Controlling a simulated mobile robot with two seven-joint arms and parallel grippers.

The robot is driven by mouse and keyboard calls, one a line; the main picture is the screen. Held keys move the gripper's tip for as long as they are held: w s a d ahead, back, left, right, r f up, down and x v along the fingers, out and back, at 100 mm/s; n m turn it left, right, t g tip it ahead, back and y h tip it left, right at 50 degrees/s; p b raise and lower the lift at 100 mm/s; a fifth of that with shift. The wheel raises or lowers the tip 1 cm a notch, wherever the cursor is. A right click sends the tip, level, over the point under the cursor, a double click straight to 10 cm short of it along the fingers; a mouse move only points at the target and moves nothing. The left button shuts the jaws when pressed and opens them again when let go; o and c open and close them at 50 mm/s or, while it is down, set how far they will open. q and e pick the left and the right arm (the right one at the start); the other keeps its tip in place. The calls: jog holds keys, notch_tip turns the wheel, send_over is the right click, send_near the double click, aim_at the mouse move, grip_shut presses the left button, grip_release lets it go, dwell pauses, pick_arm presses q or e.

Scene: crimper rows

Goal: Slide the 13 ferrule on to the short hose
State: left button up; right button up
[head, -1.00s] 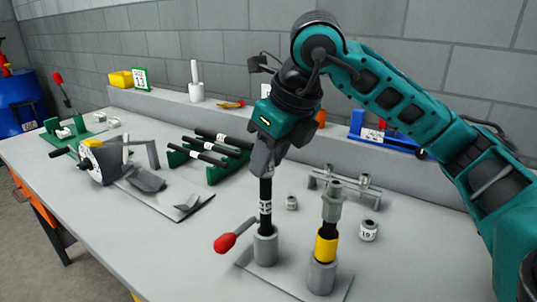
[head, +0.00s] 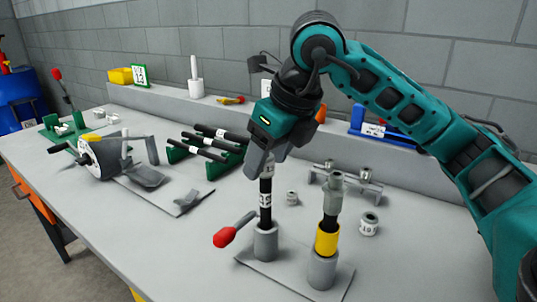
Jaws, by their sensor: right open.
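A black hose (head: 265,187) with a white label stands upright in the left grey cup of a clamp base. My right gripper (head: 267,166) is open around the hose's upper end, its fingers apart on either side. A light patch shows between the fingers, but I cannot tell whether it is a ferrule. A small grey ferrule (head: 292,198) stands on the table right of the hose, its number too small to read. A larger ferrule (head: 369,224) marked 19 stands further right. My left gripper is not in view.
A second hose with a yellow band (head: 327,239) and metal fitting stands in the right cup. A red-knobbed lever (head: 224,237) sticks out left. Behind are a green rack (head: 214,172) of hoses, a crimper (head: 104,160), a metal stand (head: 347,184) and a sign (head: 140,75) reading 13.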

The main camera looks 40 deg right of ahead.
pick_arm(q)
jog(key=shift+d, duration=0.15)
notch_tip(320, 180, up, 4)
jog(key=p, duration=0.3)
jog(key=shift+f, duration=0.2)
pick_arm(e)
jog(key=v, duration=1.3)
jog(key=shift+f, duration=0.1)
